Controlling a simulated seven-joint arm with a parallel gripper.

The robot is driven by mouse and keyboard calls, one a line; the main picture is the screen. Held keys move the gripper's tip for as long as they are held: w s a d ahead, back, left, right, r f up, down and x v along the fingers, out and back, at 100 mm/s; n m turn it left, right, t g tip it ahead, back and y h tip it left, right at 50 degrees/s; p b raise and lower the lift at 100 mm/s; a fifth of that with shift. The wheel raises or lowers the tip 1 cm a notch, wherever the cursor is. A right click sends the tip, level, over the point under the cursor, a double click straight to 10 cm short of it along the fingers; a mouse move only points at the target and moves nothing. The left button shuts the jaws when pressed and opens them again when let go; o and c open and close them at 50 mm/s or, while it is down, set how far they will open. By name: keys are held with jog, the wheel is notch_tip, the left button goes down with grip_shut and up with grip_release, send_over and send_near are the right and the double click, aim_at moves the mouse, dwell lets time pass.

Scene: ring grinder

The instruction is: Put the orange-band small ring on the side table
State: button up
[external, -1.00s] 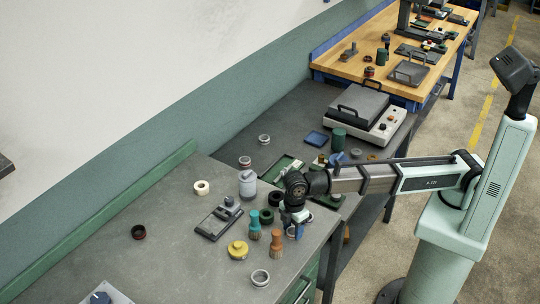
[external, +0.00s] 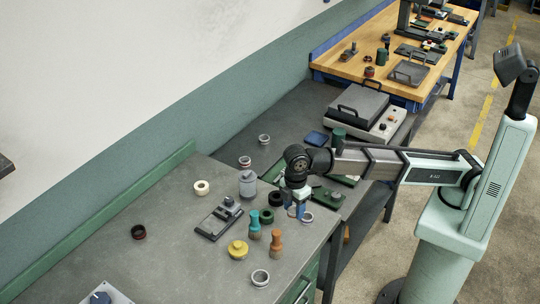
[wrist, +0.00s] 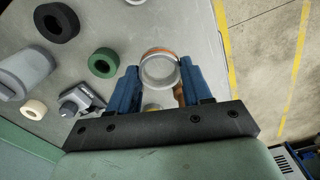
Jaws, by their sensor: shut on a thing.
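My gripper (external: 297,212) has blue fingers and hangs over the right edge area of the near grey bench (external: 165,260). In the wrist view, my gripper (wrist: 158,82) is shut on the orange-band small ring (wrist: 159,72), a pale ring with an orange-brown band along its upper rim. A darker grey table (external: 225,152) adjoins the bench, and a wood-topped table (external: 345,62) stands farther back; which is the side table is unclear.
An orange-topped bottle (external: 276,243), a teal one (external: 254,224), a black ring (external: 276,198), a green ring (external: 266,215) and a grey canister (external: 248,184) stand near my gripper. A grey-lidded machine (external: 362,108) occupies the dark table. The near bench's left part is mostly clear.

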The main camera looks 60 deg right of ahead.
jog(key=w+d+m, duration=0.1)
jog(key=w+d, duration=0.6)
jog(key=w+d+f+m, duration=0.1)
jog(key=w+d, duration=0.2)
jog(key=d, duration=0.1)
jog(key=shift+w+d+m, duration=0.15)
jog(key=shift+w+m, duration=0.15)
jog(key=shift+w, duration=0.05)
jog(key=w+d+f+m, duration=0.1)
jog(key=w+d+m, duration=0.1)
jog(key=w+d, duration=0.5)
jog(key=w+d+f+m, duration=0.1)
jog(key=w+d, duration=0.3)
jog(key=d, duration=0.5)
jog(key=m, duration=0.6)
send_over(286, 118)
notch_tip(286, 118, down, 6)
jog(key=r, duration=0.1)
jog(key=shift+a+f, duration=0.15)
jog(key=shift+f, duration=4.7)
jog(key=shift+f, duration=0.1)
jog(key=o, duration=1.1)
